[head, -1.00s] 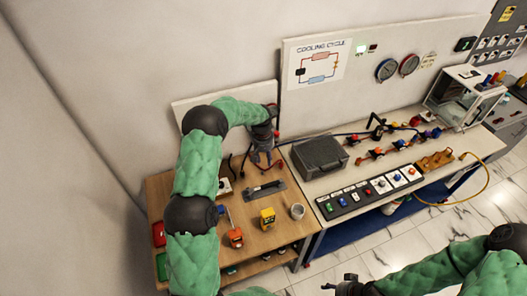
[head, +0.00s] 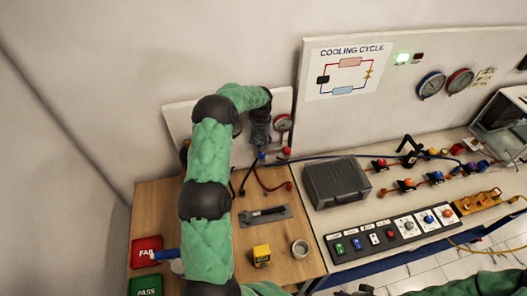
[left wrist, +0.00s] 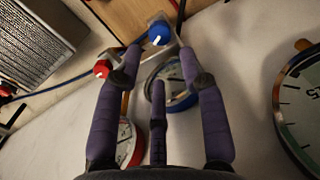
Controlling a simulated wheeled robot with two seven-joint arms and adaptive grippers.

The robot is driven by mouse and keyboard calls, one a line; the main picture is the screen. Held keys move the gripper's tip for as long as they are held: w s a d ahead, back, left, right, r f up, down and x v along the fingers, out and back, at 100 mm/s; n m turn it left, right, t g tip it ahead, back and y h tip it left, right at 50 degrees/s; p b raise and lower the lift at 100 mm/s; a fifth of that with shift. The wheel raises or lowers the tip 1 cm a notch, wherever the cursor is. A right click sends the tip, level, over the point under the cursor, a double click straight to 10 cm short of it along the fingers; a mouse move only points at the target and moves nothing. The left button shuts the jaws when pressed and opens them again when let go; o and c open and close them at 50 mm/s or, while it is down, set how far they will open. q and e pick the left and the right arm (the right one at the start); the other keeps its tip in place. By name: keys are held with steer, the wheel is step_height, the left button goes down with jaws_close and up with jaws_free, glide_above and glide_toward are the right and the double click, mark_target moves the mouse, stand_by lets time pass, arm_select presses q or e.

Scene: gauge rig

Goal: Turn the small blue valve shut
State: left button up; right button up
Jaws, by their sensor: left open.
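The small blue valve (head: 262,156) is on the gauge rig at the back of the wooden table. In the left wrist view its blue knob (left wrist: 160,33) has a white mark and sits just beyond my fingertips. My left gripper (head: 261,146) points down at it from above. In the left wrist view the gripper (left wrist: 160,58) is open and empty, with fingers on either side, short of the knob. I cannot tell whether they touch it. Only a dark piece of my right gripper (head: 366,290) shows at the bottom edge.
A red knob (left wrist: 102,69) sits close beside the left finger. A blue-rimmed gauge (left wrist: 178,85) lies behind the fingers, and another gauge (left wrist: 300,100) is at the right. A grey case (head: 336,182) stands on the bench to the right.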

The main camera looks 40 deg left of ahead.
mark_target(262, 154)
arm_select(q)
steer(key=f+p, duration=0.1)
steer(key=f, duration=0.7)
steer(key=shift+w+f, duration=0.15)
steer(key=shift+w, duration=0.05)
